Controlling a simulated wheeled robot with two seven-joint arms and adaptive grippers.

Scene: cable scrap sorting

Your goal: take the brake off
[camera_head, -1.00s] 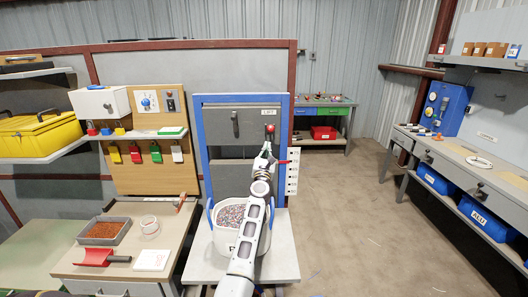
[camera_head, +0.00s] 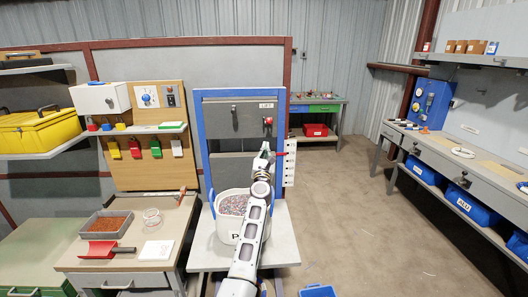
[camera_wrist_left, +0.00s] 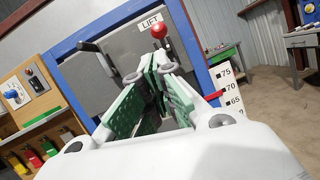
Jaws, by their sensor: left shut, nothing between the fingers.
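The lift station has a blue frame (camera_head: 199,150) and a grey panel with a "LIFT" label (camera_head: 267,105). Under the label is a lever with a red ball knob (camera_head: 268,121); the knob also shows in the left wrist view (camera_wrist_left: 159,31). A black handle (camera_head: 235,118) is on the panel further left, also seen in the left wrist view (camera_wrist_left: 88,46). No part is marked as a brake. My left gripper (camera_head: 265,147) is shut and empty, just below the red knob and apart from it. Its green-padded fingers (camera_wrist_left: 155,68) point at the panel.
A white tub of mixed granules (camera_head: 234,204) stands on the lift's table below my arm. A scale with a red pointer (camera_head: 282,153) is at the right of the frame. A wooden board with coloured padlocks (camera_head: 155,149) stands left.

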